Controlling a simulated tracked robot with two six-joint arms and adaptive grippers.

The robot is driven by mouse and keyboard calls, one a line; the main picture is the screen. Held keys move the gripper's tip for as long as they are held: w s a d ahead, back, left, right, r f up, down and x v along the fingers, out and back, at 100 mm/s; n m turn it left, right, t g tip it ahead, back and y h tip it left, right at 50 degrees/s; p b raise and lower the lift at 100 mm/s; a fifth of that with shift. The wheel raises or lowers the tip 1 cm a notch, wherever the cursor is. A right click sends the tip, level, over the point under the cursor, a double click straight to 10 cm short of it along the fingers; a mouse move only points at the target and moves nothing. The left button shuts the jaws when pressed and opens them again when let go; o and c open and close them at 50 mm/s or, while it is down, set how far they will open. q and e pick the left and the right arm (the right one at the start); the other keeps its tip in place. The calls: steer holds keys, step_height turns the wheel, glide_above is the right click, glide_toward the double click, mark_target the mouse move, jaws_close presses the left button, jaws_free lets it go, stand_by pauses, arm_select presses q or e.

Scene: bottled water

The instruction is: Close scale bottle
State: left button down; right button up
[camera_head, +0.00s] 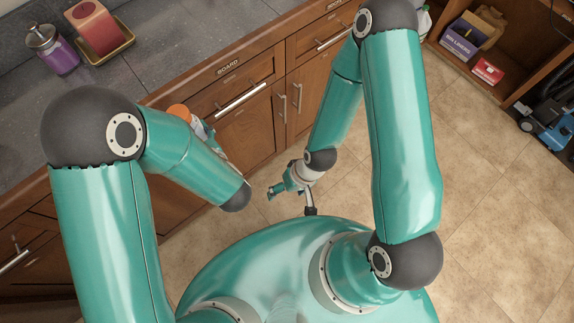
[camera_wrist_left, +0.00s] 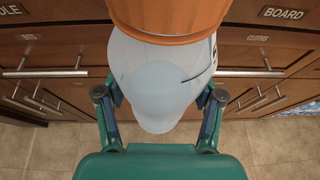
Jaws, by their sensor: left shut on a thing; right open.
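The bottle has a pale translucent body and a wide orange lid. In the left wrist view the body (camera_wrist_left: 158,85) lies between the two fingers of my left gripper (camera_wrist_left: 160,95), which is shut on it, and the lid (camera_wrist_left: 168,14) is at the top edge, partly cut off. In the head view the lid (camera_head: 180,111) and a bit of the body (camera_head: 200,129) show behind my left forearm, which hides the rest and the left gripper. I cannot tell how tightly the lid sits. My right gripper (camera_head: 277,190) is open and empty, right of the bottle.
The counter (camera_head: 190,32) holds a purple soap dispenser (camera_head: 56,52) and a pink block on a yellow tray (camera_head: 106,50). Wooden cabinets (camera_head: 250,124) with metal handles stand beside the bottle. A shelf with boxes (camera_head: 470,37) is at top right.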

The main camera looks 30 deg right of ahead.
arm_select(q)
steer(key=shift+r, duration=0.1)
steer(key=s+a+r+n+g+y, duration=0.1)
steer(key=a+n+g+y, duration=0.4)
steer(key=a, duration=1)
steer(key=s+n+y, duration=0.1)
steer(key=n+y, duration=0.2)
steer(key=shift+a+r, duration=0.2)
steer(key=shift+r, duration=0.2)
